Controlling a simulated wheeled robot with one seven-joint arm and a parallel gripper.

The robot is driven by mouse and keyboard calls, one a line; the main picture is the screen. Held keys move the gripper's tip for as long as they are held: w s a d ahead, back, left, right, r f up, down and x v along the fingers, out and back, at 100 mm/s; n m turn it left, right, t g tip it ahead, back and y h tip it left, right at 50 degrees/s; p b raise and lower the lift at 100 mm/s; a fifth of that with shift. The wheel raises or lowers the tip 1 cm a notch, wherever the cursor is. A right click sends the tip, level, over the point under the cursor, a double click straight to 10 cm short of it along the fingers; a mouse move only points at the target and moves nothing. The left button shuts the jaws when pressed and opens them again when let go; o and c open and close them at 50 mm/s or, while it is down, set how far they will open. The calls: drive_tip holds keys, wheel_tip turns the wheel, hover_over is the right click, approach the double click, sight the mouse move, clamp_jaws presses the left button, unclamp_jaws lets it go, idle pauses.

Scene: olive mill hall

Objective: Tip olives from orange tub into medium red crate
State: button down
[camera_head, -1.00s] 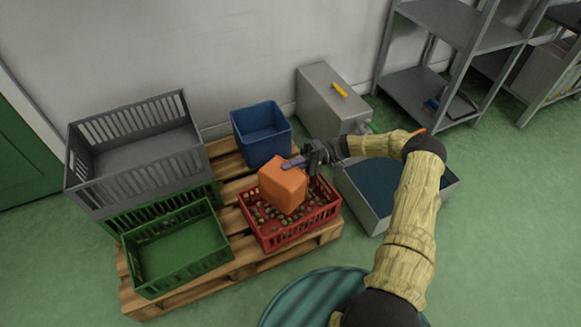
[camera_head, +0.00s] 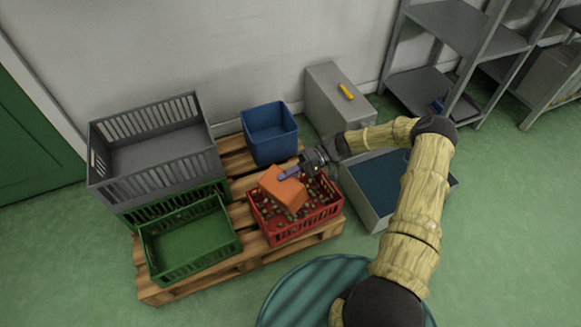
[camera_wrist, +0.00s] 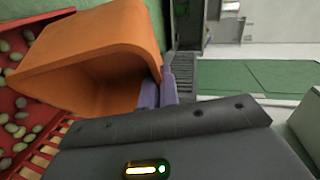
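The orange tub (camera_head: 284,189) is tilted over the red crate (camera_head: 277,233) on the pallet. My gripper (camera_head: 289,173) is shut on the tub's wall. In the wrist view the tub (camera_wrist: 85,50) lies on its side with its mouth facing the camera, and the part of its inside that shows is bare. My gripper's purple fingers (camera_wrist: 157,90) pinch its wall at the right. Olives (camera_head: 315,204) lie in the red crate around and below the tub. Several olives (camera_wrist: 18,130) also show in the crate at the left of the wrist view.
A green crate (camera_head: 188,243) stands left of the red crate on the wooden pallet (camera_head: 250,268). A grey crate (camera_head: 150,168) sits on another green crate behind it. A blue bin (camera_head: 270,134) stands behind the red crate. A grey container with a dark blue inside (camera_head: 375,187) is at the right.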

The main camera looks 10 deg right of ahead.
sight(275, 189)
drive_tip(key=shift+s+a+r+n+t+h+p, duration=0.25)
drive_tip(key=shift+s+a+h+p, duration=0.3)
drive_tip(key=shift+p, duration=0.45)
drive_tip(key=shift+s+a+r+n+t+h+p, duration=0.15)
drive_tip(key=shift+s+a+r+t+h+p, duration=0.3)
drive_tip(key=shift+p, duration=0.5)
drive_tip(key=a+h+p, duration=0.1)
drive_tip(key=s+a+t+h+p, duration=0.1)
drive_tip(key=shift+s+f+n+p, duration=0.3)
drive_tip(key=shift+f+p, duration=0.05)
drive_tip(key=shift+f, duration=0.05)
drive_tip(key=s+a+f+n+t+h+p, duration=0.2)
drive_tip(key=s+a+f+t+h+p, duration=0.1)
drive_tip(key=f+t+h, duration=0.4)
wheel_tip(275, 189, up, 4)
drive_tip(key=g+p, duration=0.1)
drive_tip(key=p, duration=0.3)
drive_tip(key=shift+f, duration=0.2)
drive_tip(key=shift+w, duration=0.1)
